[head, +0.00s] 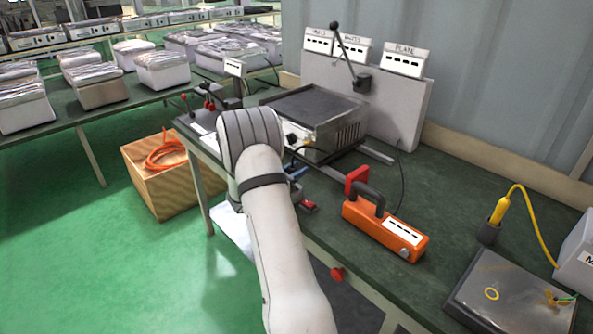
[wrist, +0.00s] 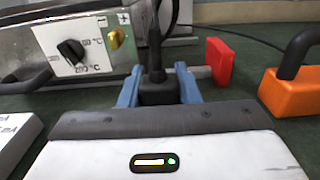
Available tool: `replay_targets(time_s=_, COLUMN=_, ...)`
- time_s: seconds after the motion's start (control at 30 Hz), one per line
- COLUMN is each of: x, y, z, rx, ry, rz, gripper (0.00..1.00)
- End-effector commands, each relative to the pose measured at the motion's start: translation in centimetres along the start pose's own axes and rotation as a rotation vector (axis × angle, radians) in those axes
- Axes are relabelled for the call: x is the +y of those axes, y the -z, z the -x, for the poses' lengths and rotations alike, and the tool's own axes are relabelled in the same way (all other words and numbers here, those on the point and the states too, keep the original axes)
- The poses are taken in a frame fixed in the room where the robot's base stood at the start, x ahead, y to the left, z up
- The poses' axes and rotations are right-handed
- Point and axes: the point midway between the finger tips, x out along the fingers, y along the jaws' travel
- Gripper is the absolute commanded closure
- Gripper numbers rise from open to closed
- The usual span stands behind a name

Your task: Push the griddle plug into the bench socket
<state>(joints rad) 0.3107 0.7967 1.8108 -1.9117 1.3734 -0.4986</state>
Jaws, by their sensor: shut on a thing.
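My gripper (wrist: 158,84) has its two blue fingers shut on the black griddle plug (wrist: 155,95) in the wrist view. The plug's dark cable rises from its top. In the head view, only a little blue of my gripper (head: 298,174) shows beside my arm, and the plug is not clear there. The griddle (head: 318,112) stands behind on the bench; its dial panel (wrist: 75,45) fills the upper left of the wrist view. A small dark box with a red switch (head: 309,206) sits at the bench edge below the gripper. I cannot make out the socket opening or whether the plug touches it.
An orange device with a black handle (head: 385,230) stands right of the gripper, with a red block (head: 356,178) behind it. A metal plate unit (head: 512,293) and yellow-cabled probe (head: 497,215) are farther right. A red button (head: 337,274) is on the bench front.

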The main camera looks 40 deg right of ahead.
Motion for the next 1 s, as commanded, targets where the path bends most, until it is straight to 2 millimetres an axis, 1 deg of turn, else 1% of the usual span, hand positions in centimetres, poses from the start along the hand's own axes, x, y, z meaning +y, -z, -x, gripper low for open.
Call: replay_targets(time_s=1.0, x=0.0, y=2.4, z=0.0, rx=0.0, ry=0.0, rz=0.0, gripper=0.94)
